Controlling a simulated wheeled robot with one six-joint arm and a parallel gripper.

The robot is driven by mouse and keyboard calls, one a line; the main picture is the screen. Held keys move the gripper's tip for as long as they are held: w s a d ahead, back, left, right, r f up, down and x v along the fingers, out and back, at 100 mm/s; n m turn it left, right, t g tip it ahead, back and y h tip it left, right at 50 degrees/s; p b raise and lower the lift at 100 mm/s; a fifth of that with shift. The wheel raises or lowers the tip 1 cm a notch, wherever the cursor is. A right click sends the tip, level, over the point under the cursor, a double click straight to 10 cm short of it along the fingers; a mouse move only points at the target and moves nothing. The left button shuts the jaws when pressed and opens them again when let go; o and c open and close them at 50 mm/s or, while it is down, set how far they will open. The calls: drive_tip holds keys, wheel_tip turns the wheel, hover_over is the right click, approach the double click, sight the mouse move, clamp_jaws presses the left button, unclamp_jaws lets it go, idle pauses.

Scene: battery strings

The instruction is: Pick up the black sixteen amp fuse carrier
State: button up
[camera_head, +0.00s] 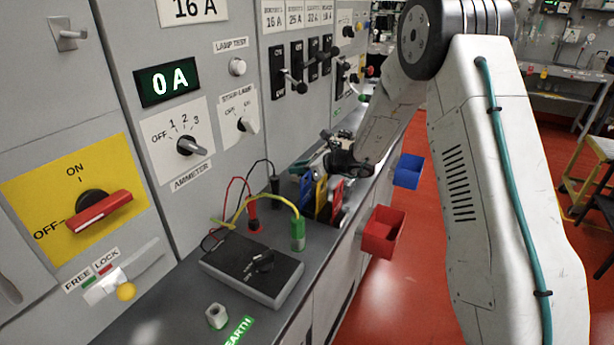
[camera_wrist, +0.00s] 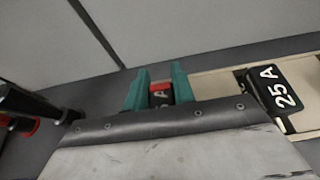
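My gripper (camera_wrist: 159,88) points down at the bench with its two teal fingers around a small carrier (camera_wrist: 160,96). That carrier shows a red part and a dark face with a pale letter that looks like an A; its number is hidden. The fingers stand close on both sides of it, and I cannot tell whether they press on it. A black carrier marked 25 A (camera_wrist: 275,88) sits to the right in a beige holder (camera_wrist: 211,86). In the head view my gripper (camera_head: 318,150) is small and partly hidden behind my arm over the bench.
Blue, yellow and red cards (camera_head: 321,197) stand on the bench near my gripper. A black meter (camera_head: 252,268) with leads lies closer. Red (camera_head: 383,231) and blue (camera_head: 408,170) bins hang at the bench edge. The grey switch panel (camera_head: 215,60) rises on the left.

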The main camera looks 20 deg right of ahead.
drive_tip(key=shift+r, duration=0.1)
clamp_jaws()
wheel_tip(320, 180, up, 18)
idle(0.4)
idle(0.9)
